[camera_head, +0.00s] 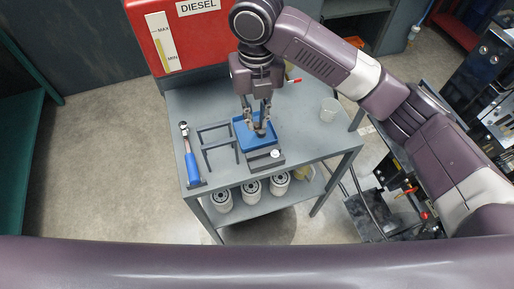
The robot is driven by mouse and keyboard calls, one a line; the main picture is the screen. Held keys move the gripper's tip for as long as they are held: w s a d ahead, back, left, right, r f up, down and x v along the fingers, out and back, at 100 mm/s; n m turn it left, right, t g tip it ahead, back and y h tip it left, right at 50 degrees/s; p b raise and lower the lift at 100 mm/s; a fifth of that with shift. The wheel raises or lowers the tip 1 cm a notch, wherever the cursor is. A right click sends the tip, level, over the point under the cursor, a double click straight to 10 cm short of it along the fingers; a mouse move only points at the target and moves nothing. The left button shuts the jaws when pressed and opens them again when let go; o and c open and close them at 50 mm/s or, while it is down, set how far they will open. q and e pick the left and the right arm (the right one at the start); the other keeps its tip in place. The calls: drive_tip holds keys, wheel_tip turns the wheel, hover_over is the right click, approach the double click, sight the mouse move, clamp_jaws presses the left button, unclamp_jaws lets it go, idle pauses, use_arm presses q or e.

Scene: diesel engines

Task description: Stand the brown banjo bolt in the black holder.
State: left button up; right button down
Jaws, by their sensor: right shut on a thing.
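My right gripper (259,126) points down over the blue tray (241,130) on the grey table. It is shut on a small brownish thing, seemingly the brown banjo bolt (261,131), which is mostly hidden by the fingers. I cannot tell whether the bolt touches the tray. The black holder (264,163) lies just in front of the tray, with a small pale round piece (275,154) on its right part. My left gripper is not in view.
A blue-handled ratchet (191,160) and dark frames (222,143) lie left of the tray. A red diesel tank (185,35) is behind. White filters (251,191) stand on the lower shelf. The table's right front is clear.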

drive_tip(key=p, duration=0.2)
hover_over(257, 153)
drive_tip(key=s, duration=0.2)
wheel_tip(257, 153, down, 11)
wheel_tip(257, 153, down, 4)
drive_tip(key=shift+w+r+p, duration=0.1)
drive_tip(key=shift+r+p, duration=0.15)
drive_tip(key=shift+p, duration=0.3)
drive_tip(key=shift+f, duration=0.3)
drive_tip(key=shift+f, duration=0.25)
drive_tip(key=c, duration=1.9)
unclamp_jaws()
drive_tip(key=shift+r, duration=0.1)
